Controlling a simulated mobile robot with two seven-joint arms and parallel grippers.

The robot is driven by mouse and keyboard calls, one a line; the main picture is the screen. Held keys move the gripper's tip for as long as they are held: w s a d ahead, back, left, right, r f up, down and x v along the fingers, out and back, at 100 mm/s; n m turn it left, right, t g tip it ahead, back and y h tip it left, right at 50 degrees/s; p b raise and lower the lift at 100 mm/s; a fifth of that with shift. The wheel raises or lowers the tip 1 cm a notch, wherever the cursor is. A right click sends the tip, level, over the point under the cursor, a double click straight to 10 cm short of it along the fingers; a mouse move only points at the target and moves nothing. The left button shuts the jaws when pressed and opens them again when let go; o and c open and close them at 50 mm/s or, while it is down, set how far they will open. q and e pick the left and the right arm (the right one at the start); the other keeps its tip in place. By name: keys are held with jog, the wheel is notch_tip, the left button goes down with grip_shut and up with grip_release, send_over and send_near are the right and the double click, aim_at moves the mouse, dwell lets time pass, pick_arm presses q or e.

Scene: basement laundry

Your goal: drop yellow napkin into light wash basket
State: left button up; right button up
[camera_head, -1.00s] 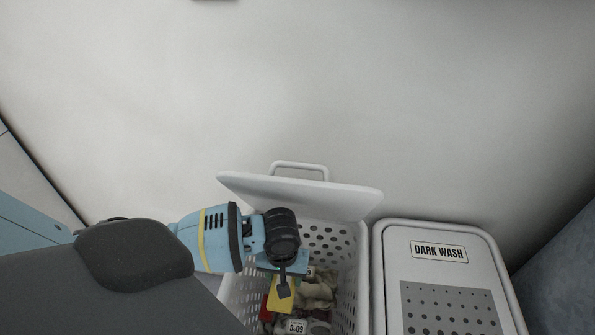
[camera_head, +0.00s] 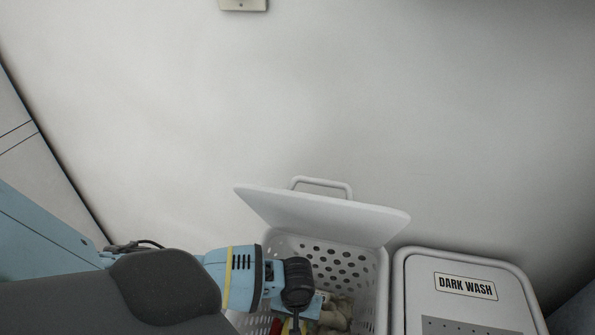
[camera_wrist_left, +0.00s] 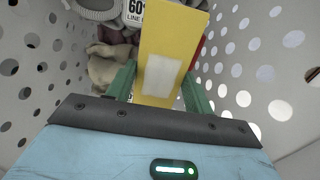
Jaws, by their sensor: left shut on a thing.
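The open white perforated basket (camera_head: 379,290) stands left of the basket labelled DARK WASH; its own label is not visible. Its lid (camera_head: 320,213) is raised against the wall. My left gripper (camera_wrist_left: 160,88) is inside this basket, with perforated walls on both sides in the left wrist view. Its green fingers are shut on the yellow napkin (camera_wrist_left: 166,40), which has a pale patch. My right gripper is not in view.
Inside the basket lie a beige cloth (camera_wrist_left: 108,66), something red and a grey item with a white printed label (camera_wrist_left: 135,10). The DARK WASH basket (camera_head: 465,287) is closed. A pale wall stands behind, and a blue surface is at right.

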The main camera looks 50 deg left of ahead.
pick_arm(q)
jog(key=shift+f, duration=0.2)
jog(key=shift+f, duration=0.6)
jog(key=o, duration=1)
jog(key=shift+r, duration=0.1)
